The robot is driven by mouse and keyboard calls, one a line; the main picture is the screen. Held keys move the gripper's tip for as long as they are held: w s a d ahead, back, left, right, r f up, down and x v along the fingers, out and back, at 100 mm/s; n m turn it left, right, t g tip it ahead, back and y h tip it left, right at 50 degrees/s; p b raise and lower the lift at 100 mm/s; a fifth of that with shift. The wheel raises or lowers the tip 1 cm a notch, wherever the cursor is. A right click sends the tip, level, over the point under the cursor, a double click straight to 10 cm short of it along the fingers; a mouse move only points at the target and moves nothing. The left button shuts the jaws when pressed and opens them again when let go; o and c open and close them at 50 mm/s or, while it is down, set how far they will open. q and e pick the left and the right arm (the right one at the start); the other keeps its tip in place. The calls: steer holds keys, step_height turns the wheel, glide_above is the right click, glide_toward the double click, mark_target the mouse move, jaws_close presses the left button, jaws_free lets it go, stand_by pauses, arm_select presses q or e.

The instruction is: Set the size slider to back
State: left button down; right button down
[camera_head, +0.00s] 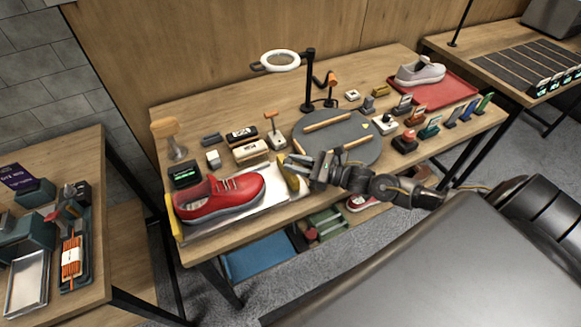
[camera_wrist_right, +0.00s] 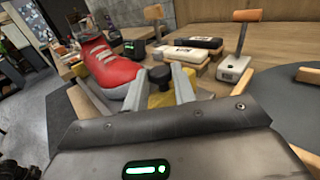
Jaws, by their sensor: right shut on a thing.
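A red sneaker (camera_head: 222,198) lies on a metal tray (camera_head: 262,205) with yellow end pieces. The right yellow piece (camera_head: 289,178), which I take for the size slider, is just beyond the sneaker's right end. In the right wrist view a black knob (camera_wrist_right: 160,76) stands on this yellow block (camera_wrist_right: 160,99). My right gripper (camera_head: 296,162) is at that end of the tray, its fingers (camera_wrist_right: 160,84) closed around the knob. The fingers partly hide the block. The sneaker (camera_wrist_right: 108,66) shows behind it. My left gripper is not in view.
A grey round mat (camera_head: 350,126) with wooden bars lies right of the tray. Brushes and a wooden-handled stamp (camera_head: 273,130) stand behind the tray. A ring lamp (camera_head: 283,60) rises at the back. A white sneaker (camera_head: 419,73) sits on a red tray (camera_head: 440,94) at the far right.

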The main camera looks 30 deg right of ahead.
steer(key=c, duration=1.2)
jaws_free()
steer(key=shift+o, duration=0.2)
steer(key=shift+s+d+f+b, duration=0.1)
steer(key=shift+s+d+b, duration=0.2)
steer(key=shift+s, duration=0.05)
steer(key=b+v, duration=0.2)
steer(key=v, duration=0.6)
steer(key=shift+s+d+b, duration=0.3)
steer(key=shift+b, duration=0.05)
steer(key=shift+s+d, duration=0.35)
steer(key=shift+s, duration=0.05)
